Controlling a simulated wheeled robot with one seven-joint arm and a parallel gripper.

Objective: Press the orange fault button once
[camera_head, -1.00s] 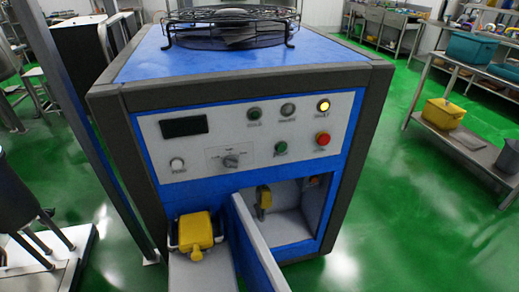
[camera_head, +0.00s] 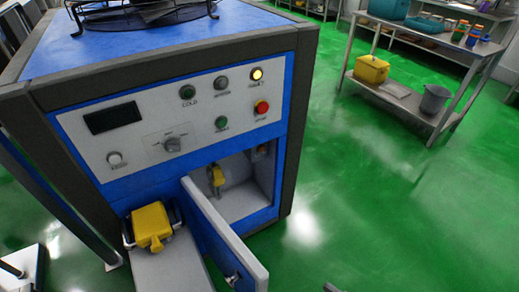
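The orange fault button (camera_head: 256,74) is a small round button at the upper right of the white control panel (camera_head: 140,150). It glows yellow-orange, and the label under it is too blurred to read surely. A red button (camera_head: 261,107) sits just below it. A grey button (camera_head: 221,83) and a dark green button (camera_head: 187,92) are to its left in the same row. Another green button (camera_head: 221,123) is lower down. My gripper is not in view, and nothing touches the panel.
The blue and grey machine (camera_head: 250,40) has an open door (camera_head: 225,235) jutting out below the panel. A yellow-lidded part (camera_head: 151,225) stands left of it. A steel table (camera_head: 420,35) with bins stands at the right. Green floor (camera_head: 370,200) is clear between.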

